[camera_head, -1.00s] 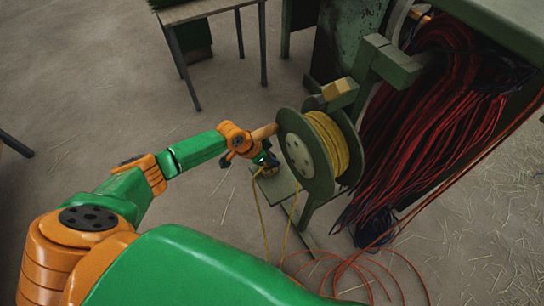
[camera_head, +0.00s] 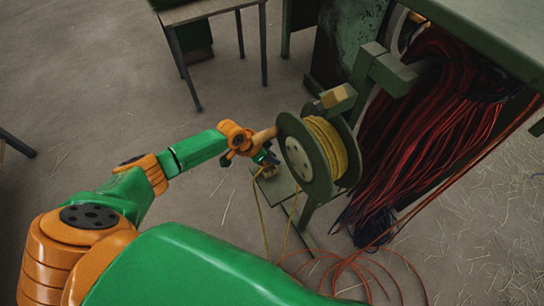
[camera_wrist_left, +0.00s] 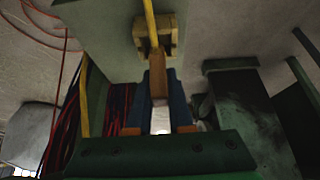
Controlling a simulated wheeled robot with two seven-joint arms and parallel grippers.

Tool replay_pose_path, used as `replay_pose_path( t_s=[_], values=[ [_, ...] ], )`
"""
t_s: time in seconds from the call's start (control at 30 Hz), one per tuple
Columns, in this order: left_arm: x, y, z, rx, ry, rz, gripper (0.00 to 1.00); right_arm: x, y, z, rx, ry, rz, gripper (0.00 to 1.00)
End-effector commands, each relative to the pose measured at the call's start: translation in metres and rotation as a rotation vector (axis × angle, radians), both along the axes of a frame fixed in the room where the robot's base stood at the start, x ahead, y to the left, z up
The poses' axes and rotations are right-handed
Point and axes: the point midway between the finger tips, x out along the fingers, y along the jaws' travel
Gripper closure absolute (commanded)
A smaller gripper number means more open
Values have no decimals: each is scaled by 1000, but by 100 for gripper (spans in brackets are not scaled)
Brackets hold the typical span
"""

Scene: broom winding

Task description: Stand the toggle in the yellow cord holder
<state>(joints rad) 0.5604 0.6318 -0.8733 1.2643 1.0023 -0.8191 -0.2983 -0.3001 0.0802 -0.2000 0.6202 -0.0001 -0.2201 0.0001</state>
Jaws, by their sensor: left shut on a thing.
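My left gripper (camera_wrist_left: 160,110) has blue fingers shut on the wooden toggle (camera_wrist_left: 157,82) in the left wrist view. The toggle's far end overlaps the yellow cord holder (camera_wrist_left: 167,28), a small notched block on a green surface. I cannot tell whether the toggle is inside the holder or just in front of it. A yellow cord (camera_wrist_left: 150,16) runs through the holder's notch toward the toggle. In the head view the left gripper (camera_head: 264,156) is low beside the spool, just above the holder (camera_head: 269,173), and the toggle is too small to make out. My right gripper is not in view.
Red cords (camera_head: 430,120) hang from a green frame at right. Yellow cord strands hang below the gripper.

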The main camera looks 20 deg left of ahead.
Motion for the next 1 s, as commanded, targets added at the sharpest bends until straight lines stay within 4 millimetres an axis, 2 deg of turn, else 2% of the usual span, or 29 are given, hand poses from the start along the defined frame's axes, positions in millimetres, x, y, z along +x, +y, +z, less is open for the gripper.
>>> replay_pose_path(
  t_s=[1.0],
  values=[
    [0, 0, -17, 0, 0, -1, 100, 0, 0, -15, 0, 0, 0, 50]
  ],
)
